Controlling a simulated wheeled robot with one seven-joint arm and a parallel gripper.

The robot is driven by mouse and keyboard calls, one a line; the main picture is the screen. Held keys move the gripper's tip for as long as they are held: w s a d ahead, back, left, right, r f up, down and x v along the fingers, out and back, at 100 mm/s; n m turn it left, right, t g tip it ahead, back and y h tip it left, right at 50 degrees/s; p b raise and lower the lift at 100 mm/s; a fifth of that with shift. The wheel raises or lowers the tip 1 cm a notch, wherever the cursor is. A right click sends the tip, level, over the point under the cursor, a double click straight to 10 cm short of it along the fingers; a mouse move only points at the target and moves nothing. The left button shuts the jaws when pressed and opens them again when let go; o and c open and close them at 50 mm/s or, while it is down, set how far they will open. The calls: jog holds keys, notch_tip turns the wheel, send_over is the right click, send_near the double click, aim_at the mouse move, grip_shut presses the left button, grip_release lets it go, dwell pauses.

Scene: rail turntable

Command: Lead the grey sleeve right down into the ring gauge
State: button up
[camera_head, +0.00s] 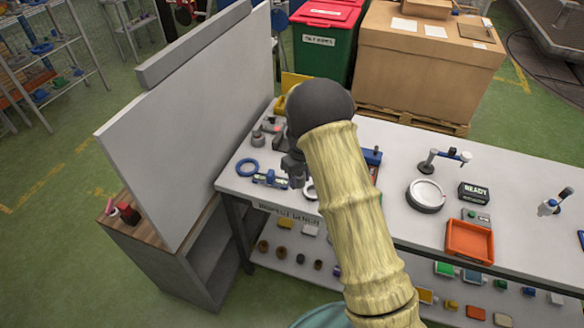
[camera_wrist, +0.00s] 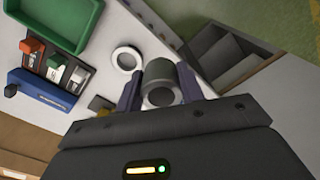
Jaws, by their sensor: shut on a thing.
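My gripper (camera_wrist: 160,88) is shut on the grey sleeve (camera_wrist: 159,74), with one dark finger on each side of it. The ring gauge (camera_wrist: 115,60), a white ring with a dark hole, lies on the white bench just up and left of the sleeve in the wrist view. The sleeve is apart from the hole, not inside it. In the head view my gripper (camera_head: 294,168) is over the bench's left part, and a bit of the ring gauge (camera_head: 311,192) shows beside my arm, which hides the rest.
A blue ring (camera_head: 247,168) and a blue fixture (camera_head: 270,179) lie left of my gripper. A white upright panel (camera_head: 190,110) stands beyond the bench's left end.

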jog(key=s+d+f+m+b, duration=0.2)
jog(key=s+d+f+b, duration=0.1)
jog(key=f, duration=0.4)
jog(key=s+d+f+m+b, duration=0.2)
jog(key=s+d+f+b, duration=0.1)
jog(key=f, duration=0.4)
jog(key=s+d+f+m+b, duration=0.3)
jog(key=s+d+f+b, duration=0.1)
jog(key=d+f, duration=0.2)
jog(key=shift+s+d+f, duration=0.25)
jog(key=shift+d+f, duration=0.05)
jog(key=shift+f, duration=0.2)
